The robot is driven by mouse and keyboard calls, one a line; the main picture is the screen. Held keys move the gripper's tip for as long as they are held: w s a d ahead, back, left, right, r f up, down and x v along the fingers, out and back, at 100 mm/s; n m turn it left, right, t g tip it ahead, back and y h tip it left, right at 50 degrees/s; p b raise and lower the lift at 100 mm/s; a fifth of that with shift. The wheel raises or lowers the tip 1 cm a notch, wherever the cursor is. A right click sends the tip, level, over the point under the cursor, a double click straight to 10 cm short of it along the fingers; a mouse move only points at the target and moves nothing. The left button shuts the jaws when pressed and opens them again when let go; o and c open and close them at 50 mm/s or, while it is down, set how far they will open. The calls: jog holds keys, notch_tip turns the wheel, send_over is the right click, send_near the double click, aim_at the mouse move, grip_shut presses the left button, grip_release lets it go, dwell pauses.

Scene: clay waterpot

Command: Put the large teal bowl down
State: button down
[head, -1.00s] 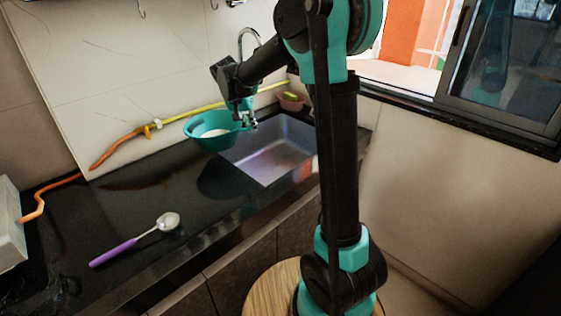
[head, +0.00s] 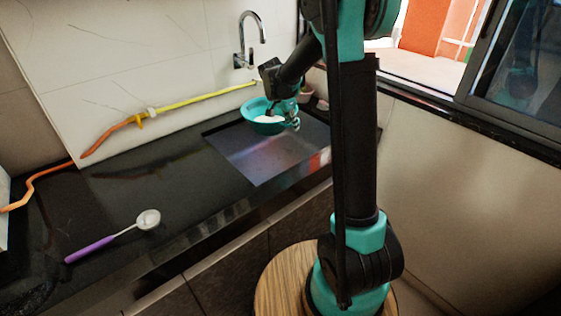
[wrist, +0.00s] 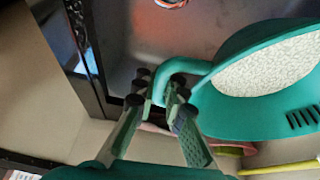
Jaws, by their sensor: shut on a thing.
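The large teal bowl (head: 254,109) is at the back of the sink in the head view, with a whitish speckled surface inside. In the wrist view the bowl (wrist: 208,108) fills the right side, its slotted wall at the far right. My gripper (head: 294,121) is at the bowl's right side. In the wrist view my gripper (wrist: 161,92) is shut on the bowl's looped teal handle (wrist: 181,68). The bowl appears held above the sink's back part. Its underside and any contact below are hidden.
The sink basin (head: 262,160) is set in the dark counter (head: 190,190). A tap (head: 241,42) is on the wall behind. A small pinkish bowl (head: 306,90) sits at the back corner. A yellow-orange hose (head: 185,104) runs along the wall. A purple-handled ladle (head: 115,236) lies front left.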

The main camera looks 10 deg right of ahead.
notch_tip(320, 180, down, 19)
jog(key=c, duration=1.6)
grip_release()
jog(key=shift+r, duration=0.15)
jog(key=v, duration=1.2)
jog(key=s+d+r+n, duration=0.1)
jog(key=s+d+n, duration=0.1)
jog(key=s, duration=0.3)
jog(key=s+d+r+n+y, duration=0.1)
jog(key=s+d+r+n, duration=0.1)
jog(key=s, duration=0.3)
jog(key=s+d+r+n+y, duration=0.1)
jog(key=s+d+n, duration=0.1)
jog(key=s, duration=0.3)
jog(key=shift+s+d+r+t, duration=0.25)
jog(key=shift+d+r+t, duration=0.05)
jog(key=shift+r+t, duration=0.1)
jog(key=s+d+f+n+t+y, duration=0.1)
jog(key=s+n, duration=0.4)
jog(key=s, duration=0.9)
jog(key=shift+s+d+f+y, duration=0.25)
jog(key=shift+f+y, duration=0.25)
jog(key=shift+f, duration=0.2)
